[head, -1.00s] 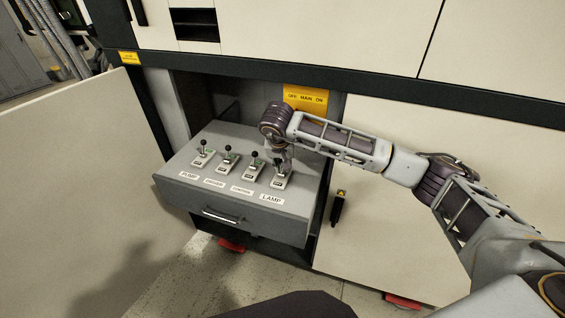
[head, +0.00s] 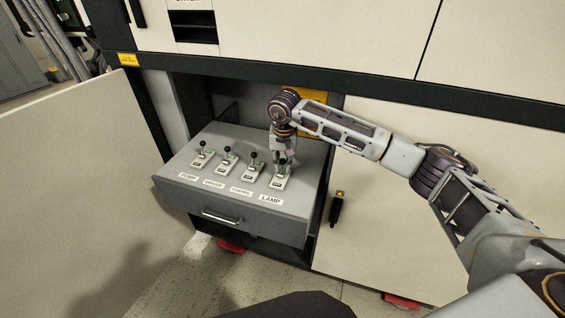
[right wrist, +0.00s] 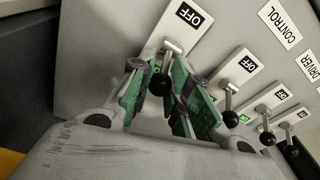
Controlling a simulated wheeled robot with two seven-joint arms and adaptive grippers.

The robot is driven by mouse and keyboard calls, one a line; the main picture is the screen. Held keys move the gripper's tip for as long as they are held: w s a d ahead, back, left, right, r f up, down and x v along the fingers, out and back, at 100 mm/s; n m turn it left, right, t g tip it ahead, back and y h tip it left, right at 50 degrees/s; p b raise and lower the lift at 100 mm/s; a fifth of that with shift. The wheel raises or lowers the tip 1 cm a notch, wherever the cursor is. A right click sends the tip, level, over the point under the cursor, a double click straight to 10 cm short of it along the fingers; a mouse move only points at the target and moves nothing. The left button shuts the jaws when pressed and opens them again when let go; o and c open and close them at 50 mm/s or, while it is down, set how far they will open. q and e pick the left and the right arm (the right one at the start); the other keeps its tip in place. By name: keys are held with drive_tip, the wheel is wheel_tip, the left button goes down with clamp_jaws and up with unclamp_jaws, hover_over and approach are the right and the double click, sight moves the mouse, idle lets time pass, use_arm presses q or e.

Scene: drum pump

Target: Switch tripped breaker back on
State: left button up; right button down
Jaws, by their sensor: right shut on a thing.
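The LAMP breaker (head: 277,183) is the rightmost in a row of lever breakers on the grey drawer panel. Its plate reads OFF, seen large in the right wrist view (right wrist: 190,17). My right gripper (head: 282,164) is over it from above. In the right wrist view its green fingers (right wrist: 166,92) are shut on the LAMP lever (right wrist: 170,47), whose metal stem shows at the plate. The lever's knob is mostly hidden between the fingers. The CONTROL breaker lever (head: 254,155) stands beside it, apart from the gripper. My left gripper is not in view.
The DRIVER lever (head: 233,154) and PUMP lever (head: 202,146) stand farther left. The grey drawer (head: 225,205) sticks out of the cabinet. An open door panel (head: 80,185) is at left. A yellow sign (head: 317,97) is behind my right wrist.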

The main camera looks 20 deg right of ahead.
drive_tip(key=c, duration=1.3)
unclamp_jaws()
wheel_tip(320, 180, up, 12)
drive_tip(key=s, duration=0.1)
drive_tip(key=shift+s, duration=0.25)
drive_tip(key=shift+a, duration=0.1)
drive_tip(key=shift+s+f, duration=0.1)
